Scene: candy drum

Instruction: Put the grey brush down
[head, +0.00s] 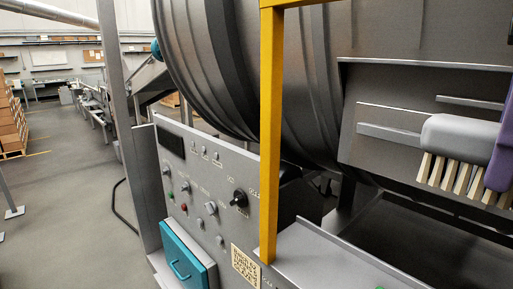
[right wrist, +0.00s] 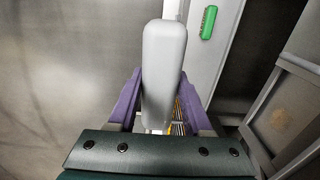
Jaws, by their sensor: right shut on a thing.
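The grey brush (head: 458,137) is at the right of the head view, with pale bristles pointing down. It is held in the air in front of a grey metal panel. My right gripper (head: 497,152) has purple fingers, cut off by the right edge there. In the right wrist view the fingers are shut on both sides of the brush (right wrist: 164,62), whose rounded grey back fills the gap between them. Some bristles show below it. My left gripper is in neither view.
A large grey drum (head: 215,60) stands behind a yellow post (head: 270,135). A control panel (head: 205,185) with knobs and a teal drawer (head: 186,257) is at lower middle. A green object (right wrist: 208,22) lies on a light strip.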

